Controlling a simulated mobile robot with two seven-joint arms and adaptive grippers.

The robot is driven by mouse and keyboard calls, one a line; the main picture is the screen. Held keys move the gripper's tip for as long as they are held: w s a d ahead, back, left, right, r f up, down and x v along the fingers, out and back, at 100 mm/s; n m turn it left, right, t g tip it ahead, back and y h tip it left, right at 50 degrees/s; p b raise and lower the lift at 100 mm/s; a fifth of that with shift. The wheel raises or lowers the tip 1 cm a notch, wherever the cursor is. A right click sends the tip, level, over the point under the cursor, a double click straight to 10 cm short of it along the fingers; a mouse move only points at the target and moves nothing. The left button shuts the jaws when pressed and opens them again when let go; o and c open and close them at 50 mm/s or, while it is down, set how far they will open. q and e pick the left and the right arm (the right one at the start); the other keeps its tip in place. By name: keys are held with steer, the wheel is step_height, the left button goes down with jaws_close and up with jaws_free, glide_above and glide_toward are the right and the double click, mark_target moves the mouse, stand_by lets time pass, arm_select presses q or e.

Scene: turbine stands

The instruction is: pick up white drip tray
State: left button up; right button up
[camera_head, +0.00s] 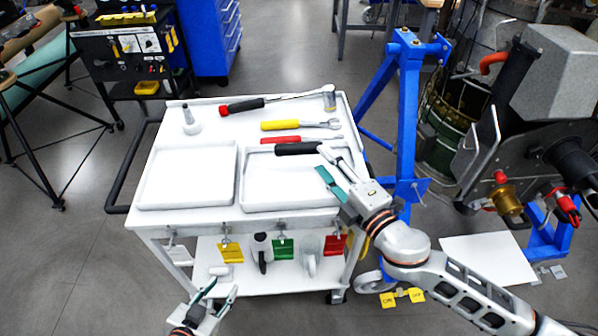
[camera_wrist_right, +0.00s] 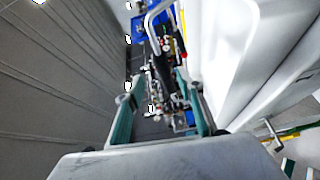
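Two shallow white trays lie side by side on the white cart top: a left tray (camera_head: 187,203) and a right tray (camera_head: 262,207). A flat white sheet or tray (camera_head: 487,250) also lies on the floor at the right; I cannot tell which is the drip tray. My right gripper (camera_head: 328,168) is over the right part of the right tray, with its fingers apart. In the right wrist view, no object shows between its fingers (camera_wrist_right: 158,105). My left gripper (camera_head: 219,290) is low at the cart's front, seemingly open and empty.
A hammer (camera_head: 250,106), a yellow-handled tool (camera_head: 281,126), a red-handled tool (camera_head: 280,140) and a black-handled tool (camera_head: 298,149) lie on the cart. Colored tags and mugs are at its front. A blue stand (camera_head: 408,110) is close at the right.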

mark_target(303, 152)
steer(key=shift+a+f+n+g+y, duration=0.25)
steer(key=shift+a+n+g+y, duration=0.15)
steer(key=shift+a+n+y, duration=0.5)
steer(key=shift+w+a, duration=0.1)
steer(key=shift+w, duration=0.1)
steer(key=x, duration=0.7)
steer(key=shift+f+p, duration=0.2)
steer(key=shift+p, duration=0.15)
steer(key=shift+r, duration=0.1)
jaws_close()
